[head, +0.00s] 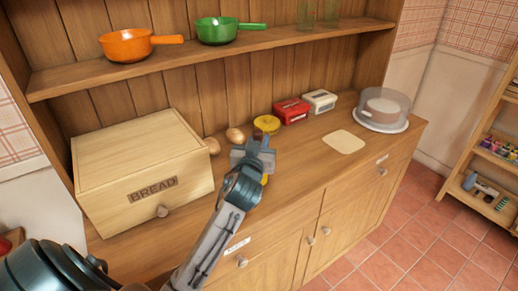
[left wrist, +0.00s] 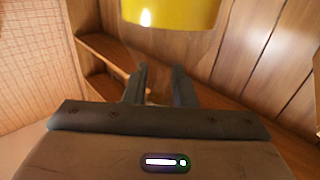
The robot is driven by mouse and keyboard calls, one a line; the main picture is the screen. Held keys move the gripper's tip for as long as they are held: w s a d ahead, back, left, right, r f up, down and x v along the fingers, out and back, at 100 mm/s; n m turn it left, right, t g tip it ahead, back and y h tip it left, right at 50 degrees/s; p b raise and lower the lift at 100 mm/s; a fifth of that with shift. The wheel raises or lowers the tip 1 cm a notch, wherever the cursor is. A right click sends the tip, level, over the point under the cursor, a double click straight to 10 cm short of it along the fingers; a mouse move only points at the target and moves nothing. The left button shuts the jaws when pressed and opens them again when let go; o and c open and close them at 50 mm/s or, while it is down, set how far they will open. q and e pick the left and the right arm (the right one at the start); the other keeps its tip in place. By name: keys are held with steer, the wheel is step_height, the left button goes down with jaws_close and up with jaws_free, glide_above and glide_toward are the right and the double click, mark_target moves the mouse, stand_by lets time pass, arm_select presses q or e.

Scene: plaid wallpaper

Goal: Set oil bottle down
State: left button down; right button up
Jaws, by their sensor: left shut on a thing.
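The oil bottle shows in the head view as a round yellow top (head: 267,124) just above and behind my left gripper (head: 254,154). A little yellow also shows below the jaws. In the left wrist view, a yellow part of the bottle (left wrist: 170,12) fills the top edge, and a clear, faint body seems to run down between the fingers (left wrist: 160,85). My left gripper is shut on the bottle over the counter (head: 290,165). The gripper hides the middle of the bottle, and I cannot tell whether its base touches the counter. My right gripper is not in view.
A wooden bread box (head: 140,165) stands left, with brown eggs or potatoes (head: 235,135) beside it. A pale flat mat (head: 343,142) lies bare. A shelf (head: 200,60) overhangs the back.

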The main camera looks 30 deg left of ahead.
arm_select(q)
step_height(320, 180, down, 3)
steer(key=shift+s, duration=0.1)
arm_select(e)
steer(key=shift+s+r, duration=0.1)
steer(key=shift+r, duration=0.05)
arm_select(q)
steer(key=shift+f, duration=0.2)
steer(key=c, duration=1.2)
jaws_free()
steer(key=shift+s+d+r, duration=0.1)
steer(key=shift+r, duration=0.05)
steer(key=b+v, duration=0.2)
steer(key=v, duration=0.9)
steer(key=shift+s+d, duration=0.15)
steer(key=shift+s, duration=0.2)
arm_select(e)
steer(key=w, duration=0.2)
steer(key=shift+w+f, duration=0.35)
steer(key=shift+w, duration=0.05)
